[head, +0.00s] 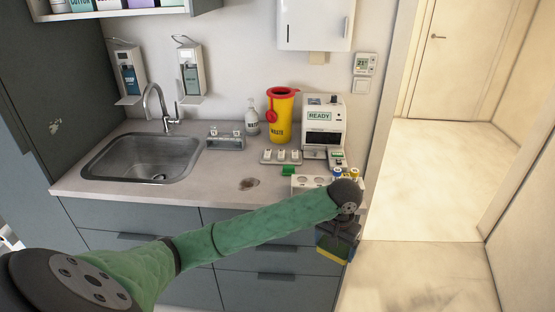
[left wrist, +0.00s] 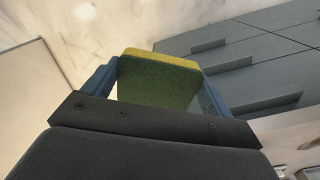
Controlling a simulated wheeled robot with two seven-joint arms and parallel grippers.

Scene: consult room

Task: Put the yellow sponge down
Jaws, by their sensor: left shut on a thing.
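The yellow sponge (head: 331,255) shows in the head view as a yellow strip low in my left gripper (head: 338,247). The gripper's dark body hides much of it. In the left wrist view the sponge (left wrist: 158,78), yellow on one edge and greenish on its face, sits between the two blue fingers of my left gripper (left wrist: 158,90), which is shut on it. The gripper appears in front of the counter's right end, over the drawer fronts. My right gripper is not in view.
The counter (head: 222,181) has a dark brown stain (head: 249,184), a sink (head: 140,157), a yellow waste bin (head: 281,118), a white device marked READY (head: 322,128) and a white tube rack (head: 309,181). Clear counter lies around the stain. Open floor (head: 420,280) is at right.

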